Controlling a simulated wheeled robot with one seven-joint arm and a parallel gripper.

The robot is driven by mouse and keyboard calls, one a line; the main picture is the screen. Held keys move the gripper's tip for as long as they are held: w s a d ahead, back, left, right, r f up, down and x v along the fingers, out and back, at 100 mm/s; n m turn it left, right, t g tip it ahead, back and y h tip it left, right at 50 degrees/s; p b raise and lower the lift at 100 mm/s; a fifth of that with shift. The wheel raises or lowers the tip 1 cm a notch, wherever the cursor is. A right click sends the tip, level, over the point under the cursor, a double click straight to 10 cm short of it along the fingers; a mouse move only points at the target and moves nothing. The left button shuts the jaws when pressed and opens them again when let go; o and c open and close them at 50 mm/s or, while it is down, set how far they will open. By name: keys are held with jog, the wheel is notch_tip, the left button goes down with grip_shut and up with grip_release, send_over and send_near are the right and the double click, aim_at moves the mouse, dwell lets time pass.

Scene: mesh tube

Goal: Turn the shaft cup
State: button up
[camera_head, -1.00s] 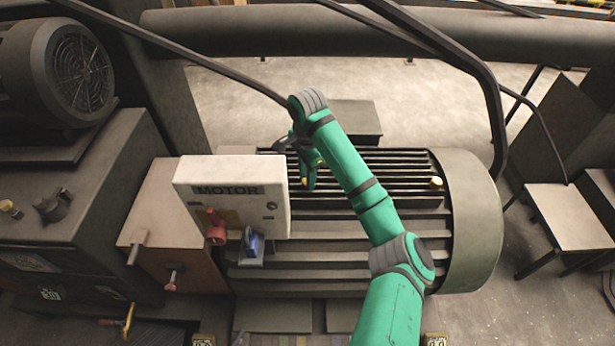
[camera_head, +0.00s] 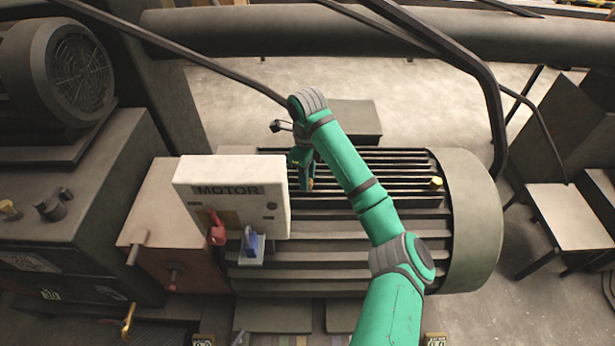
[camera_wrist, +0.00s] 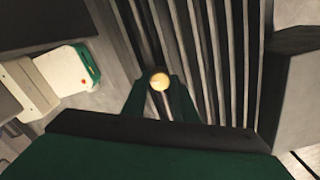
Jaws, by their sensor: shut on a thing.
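In the head view my gripper (camera_head: 307,186) points down at the motor's ribs, just right of the white MOTOR box. The cup is mostly hidden by the fingers there.
The white MOTOR box (camera_head: 228,172) with red and blue switches stands close left of my gripper. A dark bent pipe (camera_head: 490,90) rises behind the motor at right.

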jog(key=shift+r+m, duration=0.1)
jog(key=shift+m, duration=1.8)
jog(key=o, duration=1)
jog(key=shift+o, duration=0.2)
jog(key=shift+w, duration=0.1)
